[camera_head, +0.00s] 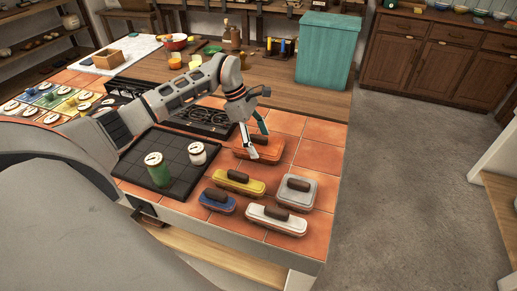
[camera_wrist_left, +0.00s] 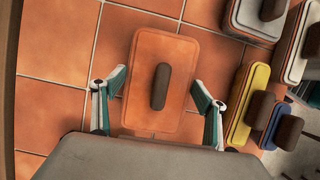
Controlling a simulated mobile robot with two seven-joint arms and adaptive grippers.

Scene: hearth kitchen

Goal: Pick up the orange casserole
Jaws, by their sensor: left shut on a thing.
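The orange casserole (camera_head: 268,152) has a flat rectangular lid with a dark brown handle. It is at the far end of the group of lidded dishes on the terracotta-tiled counter. In the left wrist view the casserole (camera_wrist_left: 165,50) lies between the two fingers. My left gripper (camera_head: 259,142) reaches down over it from the left and is shut on it, one finger at each side. The left gripper (camera_wrist_left: 160,85) also shows in its own wrist view. I cannot tell whether the casserole is clear of the tiles. My right gripper is not in view.
Yellow (camera_head: 238,182), grey (camera_head: 296,191), blue (camera_head: 217,200) and white (camera_head: 276,219) lidded dishes stand nearby. A green canister (camera_head: 158,170) and a white jar (camera_head: 197,153) stand on the dark mat (camera_head: 180,178). A teal bin (camera_head: 328,48) stands behind. Open floor lies to the right.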

